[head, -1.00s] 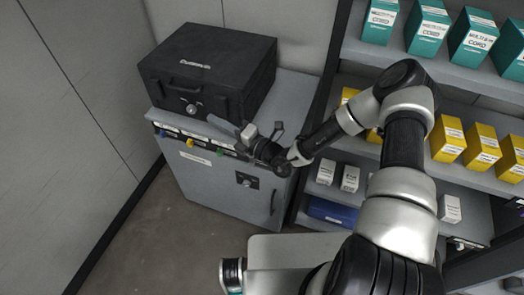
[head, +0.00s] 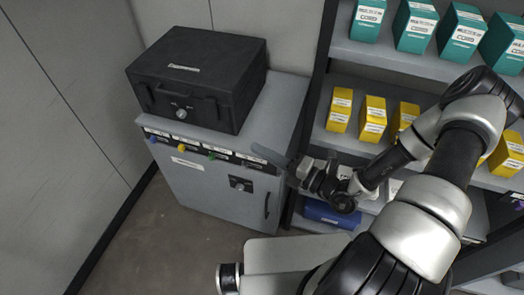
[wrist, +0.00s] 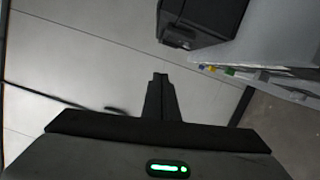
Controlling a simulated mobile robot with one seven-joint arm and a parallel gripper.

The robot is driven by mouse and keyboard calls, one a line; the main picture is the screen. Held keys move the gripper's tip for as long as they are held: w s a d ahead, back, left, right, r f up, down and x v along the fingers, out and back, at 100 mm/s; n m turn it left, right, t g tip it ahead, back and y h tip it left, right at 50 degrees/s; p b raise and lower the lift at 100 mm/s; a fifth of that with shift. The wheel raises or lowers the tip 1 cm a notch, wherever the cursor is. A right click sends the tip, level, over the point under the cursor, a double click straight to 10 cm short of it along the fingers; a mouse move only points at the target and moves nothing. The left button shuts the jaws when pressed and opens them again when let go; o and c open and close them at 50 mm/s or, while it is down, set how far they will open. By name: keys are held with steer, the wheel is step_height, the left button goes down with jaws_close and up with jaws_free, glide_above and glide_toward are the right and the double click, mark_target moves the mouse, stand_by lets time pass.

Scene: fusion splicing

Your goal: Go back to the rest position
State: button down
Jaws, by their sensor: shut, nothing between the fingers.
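My gripper (head: 290,165) is in front of the right end of the grey cabinet (head: 213,178), between it and the shelf rack. It is empty. In the wrist view my gripper (wrist: 160,78) shows its fingers together, pointing toward the pale wall, with nothing between them. The rest position itself is not marked by any object in these frames.
A black safe box (head: 198,80) stands on the cabinet; it also shows in the wrist view (wrist: 202,20). Colored knobs line the cabinet's front edge. The shelf rack (head: 385,57) on the right holds teal, yellow and white boxes and a blue case (head: 327,213). Floor (head: 165,245) is clear at left.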

stand_by(0.5)
steer(key=s+r+n+g+h+p, duration=0.15)
steer(key=s+r+n+g, duration=0.45)
steer(key=n, duration=0.6)
steer(key=s+r+n+g+h, duration=0.3)
steer(key=s+r+n+g, duration=0.3)
steer(key=n, duration=0.6)
steer(key=s+d+r+n+t+h, duration=0.1)
steer(key=d+r+n+t+h, duration=0.2)
steer(key=d+r+n+h, duration=0.2)
steer(key=s+d+r+n+t+h+p, duration=0.1)
steer(key=d+r+n+h, duration=0.4)
steer(key=r+n, duration=0.7)
steer(key=s+r+t, duration=0.1)
steer(key=t, duration=0.1)
steer(key=shift+d+t, duration=0.3)
steer(key=shift+d, duration=0.05)
steer(key=shift+h, duration=0.25)
